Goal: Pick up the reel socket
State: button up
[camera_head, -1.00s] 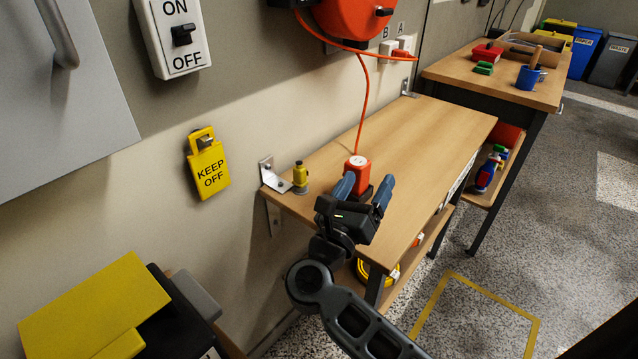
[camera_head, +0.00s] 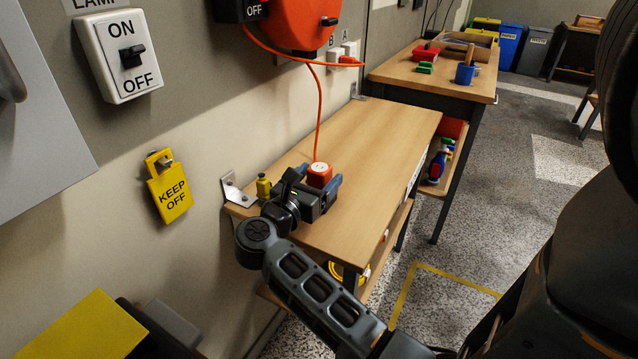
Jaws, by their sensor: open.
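The reel socket (camera_head: 319,174) is an orange-red block with a white top. It is on the wooden bench at the end of an orange cable (camera_head: 320,110) that runs up to the red reel (camera_head: 303,18) on the wall. My gripper (camera_head: 320,177) is open, low over the bench, with one blue fingertip on each side of the socket in the picture. The gripper body hides the socket's lower front. I cannot tell whether the fingers touch it or how deep they reach around it.
A small yellow object (camera_head: 263,187) stands on the bench left of my gripper, by a metal wall bracket (camera_head: 234,190). The bench top (camera_head: 375,150) is clear to the right and behind. A second bench (camera_head: 425,75) with tools stands beyond. A yellow padlock tag (camera_head: 170,192) hangs on the wall.

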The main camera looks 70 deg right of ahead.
jog(key=shift+x, duration=1.3)
jog(key=shift+c, duration=0.3)
jog(key=c, duration=1.1)
